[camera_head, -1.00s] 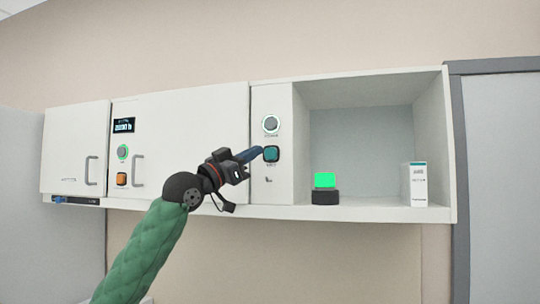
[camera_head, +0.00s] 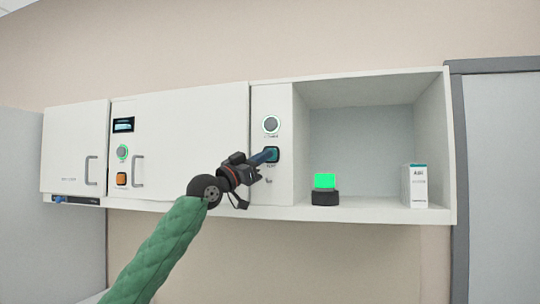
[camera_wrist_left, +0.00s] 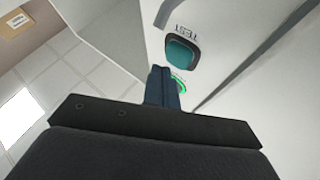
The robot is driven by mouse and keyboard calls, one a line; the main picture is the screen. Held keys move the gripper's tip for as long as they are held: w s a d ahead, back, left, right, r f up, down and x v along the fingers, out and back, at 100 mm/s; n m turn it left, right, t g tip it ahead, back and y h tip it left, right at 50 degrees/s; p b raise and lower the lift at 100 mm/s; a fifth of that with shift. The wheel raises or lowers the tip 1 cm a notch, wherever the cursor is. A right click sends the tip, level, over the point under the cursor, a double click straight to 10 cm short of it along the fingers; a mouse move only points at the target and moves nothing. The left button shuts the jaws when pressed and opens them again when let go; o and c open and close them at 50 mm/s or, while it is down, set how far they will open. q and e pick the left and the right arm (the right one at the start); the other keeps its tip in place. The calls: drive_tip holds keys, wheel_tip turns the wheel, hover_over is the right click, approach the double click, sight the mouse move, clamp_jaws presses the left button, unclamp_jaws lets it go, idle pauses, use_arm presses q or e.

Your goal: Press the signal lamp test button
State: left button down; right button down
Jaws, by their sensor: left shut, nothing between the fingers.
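A signal lamp (camera_head: 325,184) with a dark base glows green on the open shelf. My left gripper (camera_head: 270,155) is shut and empty, its fingertips over the teal button in the head view. The left wrist view shows the fingers (camera_wrist_left: 162,83) beside the teal button (camera_wrist_left: 182,54), with a green ring partly behind them. I cannot tell whether they touch. My right gripper is out of view.
A white box (camera_head: 418,186) stands on the shelf at right. Closed cabinet doors with a small display (camera_head: 123,125), an orange button (camera_head: 121,179) and handles lie to the left. A grey partition (camera_head: 500,180) stands at the right.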

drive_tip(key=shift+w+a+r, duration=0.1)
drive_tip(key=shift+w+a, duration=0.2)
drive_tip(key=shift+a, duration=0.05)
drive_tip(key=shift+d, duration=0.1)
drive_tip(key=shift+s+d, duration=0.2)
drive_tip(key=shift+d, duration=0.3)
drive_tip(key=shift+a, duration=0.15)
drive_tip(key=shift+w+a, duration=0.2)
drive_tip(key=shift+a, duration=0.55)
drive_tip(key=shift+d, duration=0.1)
